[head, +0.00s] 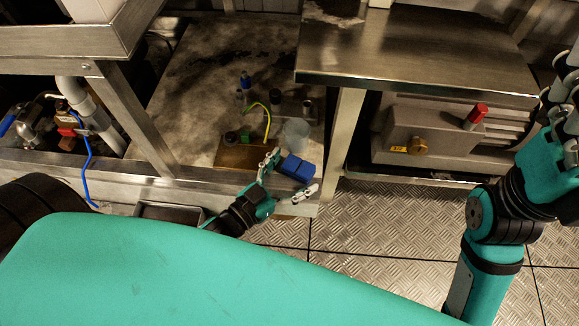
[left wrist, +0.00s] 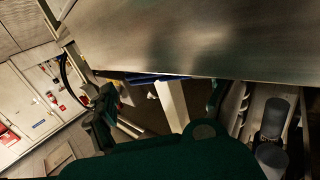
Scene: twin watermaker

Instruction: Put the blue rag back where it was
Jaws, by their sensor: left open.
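The blue rag (head: 297,168) is a small folded blue block at the front right corner of the stained lower shelf (head: 195,85). My left gripper (head: 287,176) is open, with its fingers spread on the near side of the rag. I cannot tell whether they touch it. In the left wrist view, a thin blue strip (left wrist: 158,79), apparently the rag, shows between the open fingers, mostly hidden by a metal surface (left wrist: 200,35). My right gripper (head: 566,105) is at the right edge of the head view, partly cut off, away from the rag.
A steel bench top (head: 415,55) overhangs to the right, above a grey unit with a red-capped part (head: 475,116). The tread-plate floor (head: 400,225) is clear.

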